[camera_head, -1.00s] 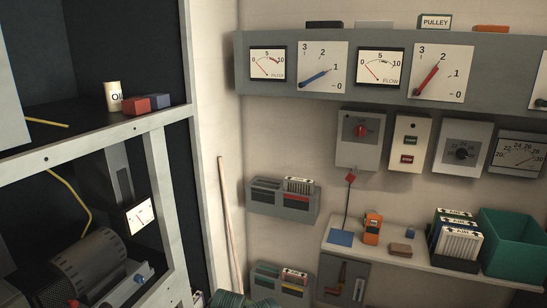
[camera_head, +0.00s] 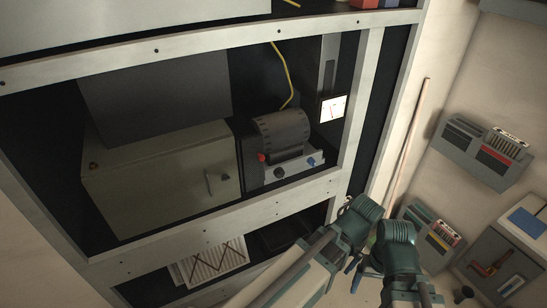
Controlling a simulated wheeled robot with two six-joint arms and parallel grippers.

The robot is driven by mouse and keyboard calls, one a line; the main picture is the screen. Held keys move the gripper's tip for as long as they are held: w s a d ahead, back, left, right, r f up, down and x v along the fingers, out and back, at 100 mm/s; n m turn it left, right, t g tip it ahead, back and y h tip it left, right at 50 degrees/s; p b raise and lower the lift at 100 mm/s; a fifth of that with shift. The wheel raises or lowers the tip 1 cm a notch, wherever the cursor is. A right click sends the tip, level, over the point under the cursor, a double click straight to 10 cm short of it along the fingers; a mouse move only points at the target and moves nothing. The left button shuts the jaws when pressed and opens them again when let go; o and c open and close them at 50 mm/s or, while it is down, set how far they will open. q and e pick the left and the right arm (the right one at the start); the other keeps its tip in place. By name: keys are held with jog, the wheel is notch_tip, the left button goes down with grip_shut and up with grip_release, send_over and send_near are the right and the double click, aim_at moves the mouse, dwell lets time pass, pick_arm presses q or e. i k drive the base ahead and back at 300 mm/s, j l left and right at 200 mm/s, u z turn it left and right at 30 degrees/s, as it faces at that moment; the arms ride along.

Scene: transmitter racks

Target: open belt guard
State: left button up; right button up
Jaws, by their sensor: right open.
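No part is labelled as the belt guard, and I cannot tell for certain which one it is. A grey-green box (camera_head: 150,180) with a small handle (camera_head: 217,182) on its front stands in the rack bay, its front closed. To its right is a dark ribbed, curved cover (camera_head: 281,133) over a small machine with a red and a blue knob. My right gripper (camera_head: 357,268) is at the lower middle, open, below and right of these, apart from them and partly hidden by my arm. My left gripper is not in view.
The rack's pale lower rail (camera_head: 215,230) and right upright (camera_head: 362,100) frame the bay. A lit gauge (camera_head: 333,108) and a yellow cable (camera_head: 284,70) are inside. A pale pole (camera_head: 409,145) leans right of the rack, near wall-mounted card holders (camera_head: 485,150).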

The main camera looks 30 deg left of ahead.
aim_at(253, 157)
jog(key=u, duration=1.1)
